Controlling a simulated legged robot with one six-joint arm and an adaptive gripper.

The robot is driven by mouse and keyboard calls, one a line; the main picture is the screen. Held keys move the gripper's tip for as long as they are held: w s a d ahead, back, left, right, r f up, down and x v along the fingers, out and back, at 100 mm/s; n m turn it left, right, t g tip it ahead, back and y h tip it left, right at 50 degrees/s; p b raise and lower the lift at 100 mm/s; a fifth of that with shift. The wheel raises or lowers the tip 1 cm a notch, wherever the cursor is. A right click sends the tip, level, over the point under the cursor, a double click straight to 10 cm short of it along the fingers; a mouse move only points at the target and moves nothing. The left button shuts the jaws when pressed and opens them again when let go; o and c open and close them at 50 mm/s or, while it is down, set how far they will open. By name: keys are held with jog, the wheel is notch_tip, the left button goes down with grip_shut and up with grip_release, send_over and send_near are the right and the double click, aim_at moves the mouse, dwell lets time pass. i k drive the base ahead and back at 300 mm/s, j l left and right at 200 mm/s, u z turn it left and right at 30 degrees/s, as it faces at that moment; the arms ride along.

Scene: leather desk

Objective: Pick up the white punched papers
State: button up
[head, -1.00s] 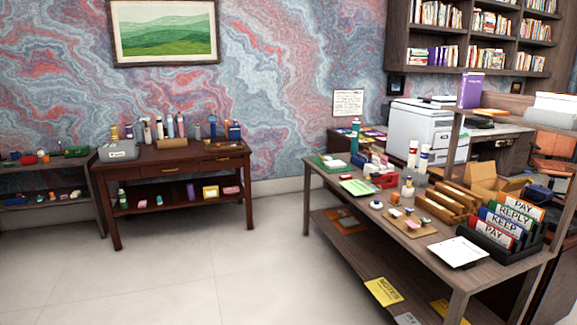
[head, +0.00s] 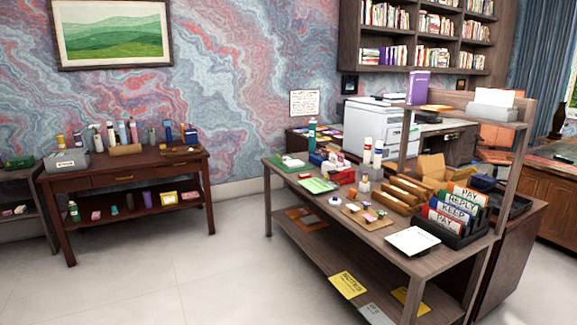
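A small stack of white papers (head: 412,241) lies flat at the near right edge of the wooden table, in front of the file holder. Punched holes are too small to make out. A white sheet or box (head: 494,97) also shows on the raised shelf at the table's right end. My gripper is not in view.
The wooden table (head: 290,199) carries a black file holder (head: 450,236), wooden trays (head: 400,197), bottles (head: 367,151) and a green pad (head: 317,185). A darker desk (head: 125,172) stands at the left wall. The floor (head: 190,268) between them is clear.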

aim_at(414, 240)
jog(key=i+j+z, duration=0.35)
jog(key=i, duration=0.35)
jog(key=i+j+z, duration=0.4)
jog(key=i, duration=0.25)
jog(key=i+j+z, duration=0.35)
jog(key=i+j, duration=0.15)
jog(key=i, duration=0.1)
